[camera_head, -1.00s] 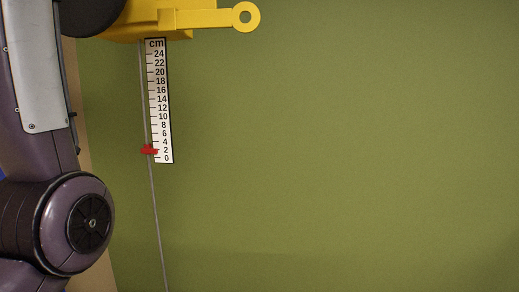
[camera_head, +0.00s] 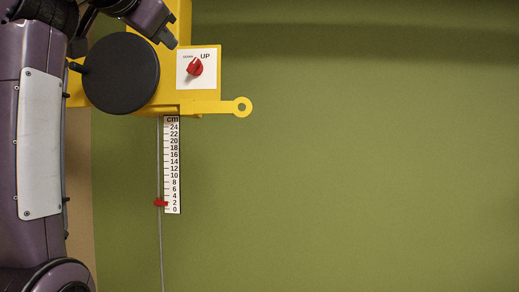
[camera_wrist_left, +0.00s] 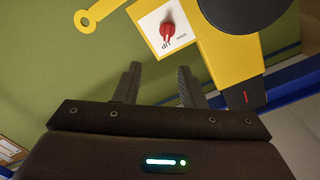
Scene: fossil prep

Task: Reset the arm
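My left arm comes in at the left of the head view. The dark end of my left gripper (camera_head: 160,30) is at the top, near the yellow housing. In the wrist view the left gripper (camera_wrist_left: 159,75) is open, its two fingers apart with nothing between them. A red knob (camera_head: 195,67) on a white plate marked UP and DOWN is on the yellow housing (camera_head: 207,107). The knob also shows beyond the fingers in the wrist view (camera_wrist_left: 168,28), apart from them. My right gripper is out of view.
A black round wheel (camera_head: 121,74) with a side handle is beside the knob plate. A centimetre scale (camera_head: 172,165) hangs below the housing, with a red marker (camera_head: 160,202) near 2 beside a thin cable. The green wall to the right is clear.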

